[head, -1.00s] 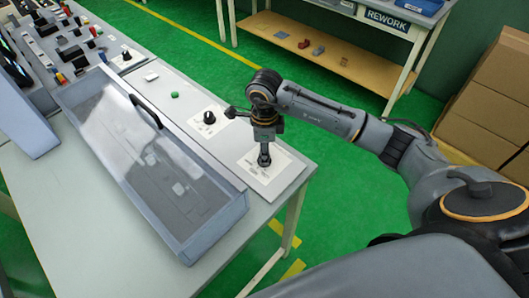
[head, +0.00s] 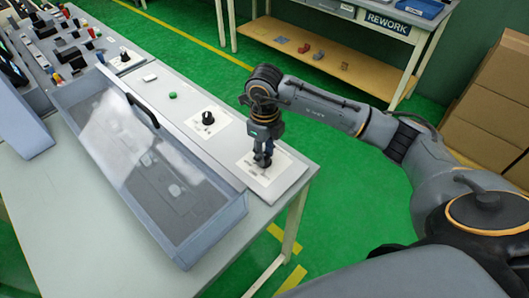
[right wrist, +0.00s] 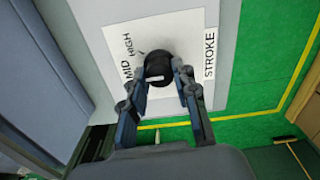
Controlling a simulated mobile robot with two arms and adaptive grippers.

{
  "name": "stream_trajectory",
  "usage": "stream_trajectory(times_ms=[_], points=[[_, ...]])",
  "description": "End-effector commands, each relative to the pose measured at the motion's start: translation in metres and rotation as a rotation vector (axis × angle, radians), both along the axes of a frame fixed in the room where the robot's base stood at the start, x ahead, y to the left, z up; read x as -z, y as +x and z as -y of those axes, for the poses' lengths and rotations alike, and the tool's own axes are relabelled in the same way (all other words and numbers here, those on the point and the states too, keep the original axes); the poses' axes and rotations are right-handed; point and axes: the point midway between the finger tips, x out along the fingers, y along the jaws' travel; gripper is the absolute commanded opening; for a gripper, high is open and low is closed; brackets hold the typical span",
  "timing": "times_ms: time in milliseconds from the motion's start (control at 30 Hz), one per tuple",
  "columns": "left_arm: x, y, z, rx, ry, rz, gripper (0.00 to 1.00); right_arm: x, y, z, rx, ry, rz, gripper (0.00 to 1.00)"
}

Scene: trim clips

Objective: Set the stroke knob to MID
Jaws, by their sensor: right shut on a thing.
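The stroke knob (right wrist: 158,66) is round and black, on a white plate (right wrist: 120,48) printed STROKE, with MID and HIGH readable to its upper left in the right wrist view. The plate (head: 290,172) also shows at the panel's near right corner in the head view, where the gripper mostly hides the knob. My right gripper (head: 263,161) points down over it. Its fingers (right wrist: 160,84) are shut on the knob, one on each side. A small pale mark shows on the knob, but I cannot tell which setting it points at. My left gripper is not in view.
Another black knob (head: 208,118) on its own white plate and a green button (head: 172,95) sit farther along the panel. A clear-lidded tray with a black handle (head: 143,110) lies left of them. A rework bench (head: 330,62) stands behind.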

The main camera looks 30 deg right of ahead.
Motion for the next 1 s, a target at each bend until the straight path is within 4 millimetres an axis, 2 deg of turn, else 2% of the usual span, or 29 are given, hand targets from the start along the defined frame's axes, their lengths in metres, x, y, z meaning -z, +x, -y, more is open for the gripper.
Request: stream_trajectory(times_ms=[433, 467, 567, 867, 1000], points=[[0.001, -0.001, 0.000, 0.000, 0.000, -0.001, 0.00, 0.000, 0.000, 0.000, 0.013, 0.000, -0.001, 0.00], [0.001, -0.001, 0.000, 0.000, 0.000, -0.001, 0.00, 0.000, 0.000, 0.000, 0.012, 0.000, -0.001, 0.31], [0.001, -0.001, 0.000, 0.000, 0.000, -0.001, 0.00, 0.000, 0.000, 0.000, 0.012, 0.000, -0.001, 0.52], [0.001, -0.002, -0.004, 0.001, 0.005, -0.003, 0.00, -0.001, 0.000, 0.000, 0.012, 0.000, 0.000, 0.52], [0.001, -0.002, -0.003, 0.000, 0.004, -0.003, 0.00, -0.011, 0.001, 0.000, 0.012, 0.001, 0.003, 0.52]])
